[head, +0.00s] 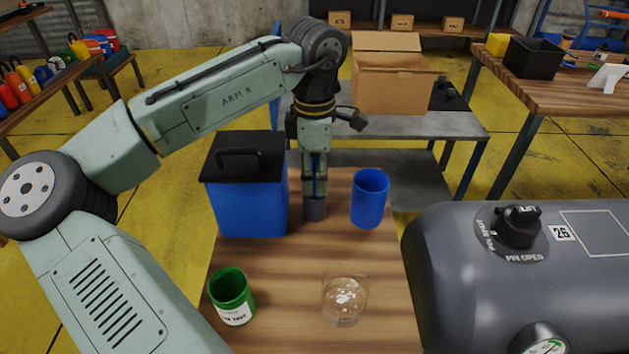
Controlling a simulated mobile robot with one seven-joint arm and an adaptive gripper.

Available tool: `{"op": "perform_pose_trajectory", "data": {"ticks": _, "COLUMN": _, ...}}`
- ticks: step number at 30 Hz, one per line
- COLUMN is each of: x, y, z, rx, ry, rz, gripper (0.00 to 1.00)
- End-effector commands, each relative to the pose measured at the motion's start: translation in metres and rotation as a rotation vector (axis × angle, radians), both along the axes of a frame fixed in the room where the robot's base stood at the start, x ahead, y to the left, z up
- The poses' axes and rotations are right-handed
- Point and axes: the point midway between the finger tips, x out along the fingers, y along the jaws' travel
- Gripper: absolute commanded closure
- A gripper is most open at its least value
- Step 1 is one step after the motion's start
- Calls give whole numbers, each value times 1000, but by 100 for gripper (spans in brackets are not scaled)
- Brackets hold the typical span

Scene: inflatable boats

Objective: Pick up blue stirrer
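My gripper (315,190) points straight down at the back middle of the wooden table, between a blue box and a blue cup. A thin blue upright piece, seemingly the blue stirrer (315,165), shows between its fingers. The fingertips are right at the top of a small dark grey cylindrical holder (315,210). The lower end of the blue piece is hidden by the fingers and the holder. I cannot tell whether the fingers press on it or stand apart around it.
The blue box (252,210) with a black handled lid stands close on the left, the blue cup (369,199) close on the right. A green can (232,297) and a clear glass vessel (345,298) stand nearer. A grey tank (470,270) borders the table's right side.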

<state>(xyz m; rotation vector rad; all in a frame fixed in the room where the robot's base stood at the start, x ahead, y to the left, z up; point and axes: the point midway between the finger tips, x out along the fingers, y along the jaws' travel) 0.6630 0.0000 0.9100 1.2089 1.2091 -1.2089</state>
Motion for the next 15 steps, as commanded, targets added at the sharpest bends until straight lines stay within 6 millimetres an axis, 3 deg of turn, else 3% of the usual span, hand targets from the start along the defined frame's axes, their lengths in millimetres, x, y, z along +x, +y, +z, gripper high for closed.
{"op": "perform_pose_trajectory", "data": {"ticks": 12, "x": 0, "y": 0, "z": 0, "rx": 0, "ry": 0, "rz": 0, "gripper": 100}}
{"op": "perform_pose_trajectory", "data": {"ticks": 15, "x": 0, "y": 0, "z": 0, "rx": 0, "ry": 0, "rz": 0, "gripper": 100}}
